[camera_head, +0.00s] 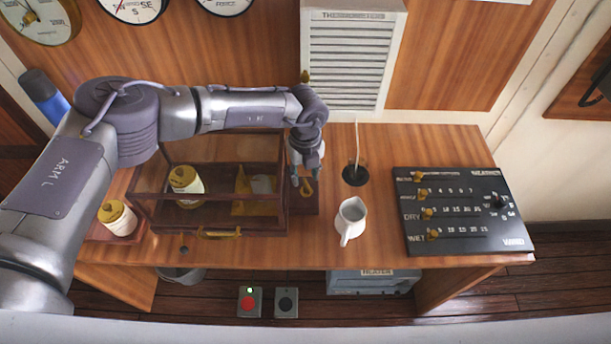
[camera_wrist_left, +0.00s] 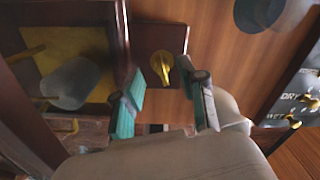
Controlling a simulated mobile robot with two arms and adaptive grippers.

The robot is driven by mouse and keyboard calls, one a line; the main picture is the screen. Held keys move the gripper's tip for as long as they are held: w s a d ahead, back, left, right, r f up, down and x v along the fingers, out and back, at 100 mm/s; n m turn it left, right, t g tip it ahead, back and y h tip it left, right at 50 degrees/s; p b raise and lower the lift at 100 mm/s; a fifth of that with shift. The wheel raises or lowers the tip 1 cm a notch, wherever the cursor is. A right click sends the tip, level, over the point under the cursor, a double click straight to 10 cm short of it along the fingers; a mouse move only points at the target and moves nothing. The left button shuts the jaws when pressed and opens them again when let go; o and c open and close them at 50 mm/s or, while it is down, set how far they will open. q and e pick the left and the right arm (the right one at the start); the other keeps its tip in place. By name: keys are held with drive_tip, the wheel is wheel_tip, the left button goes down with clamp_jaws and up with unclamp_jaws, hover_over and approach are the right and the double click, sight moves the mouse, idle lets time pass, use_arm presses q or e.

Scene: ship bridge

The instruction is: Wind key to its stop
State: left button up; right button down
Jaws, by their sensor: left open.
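The brass key (camera_head: 306,189) sits on a small dark wooden block (camera_head: 304,206) at the right side of a glass-sided wooden case (camera_head: 284,205). In the left wrist view the key (camera_wrist_left: 184,75) shows as a yellow shape on the dark block, just beyond the fingertips. My left gripper (camera_head: 306,172) points down over the block, close to the key. In the left wrist view its two teal-padded fingers (camera_wrist_left: 166,95) are apart, with nothing held between them. I cannot tell whether a finger touches the key. My right gripper is not in view.
A white jug (camera_head: 351,217) stands right of the block, with a dark round fitting (camera_head: 355,175) behind it. A black switch panel (camera_head: 458,212) lies further right. A yellow-lidded jar (camera_head: 117,217) stands at left.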

sight(306, 182)
use_arm(q)
drive_tip(key=shift+f, duration=1.8)
clamp_jaws()
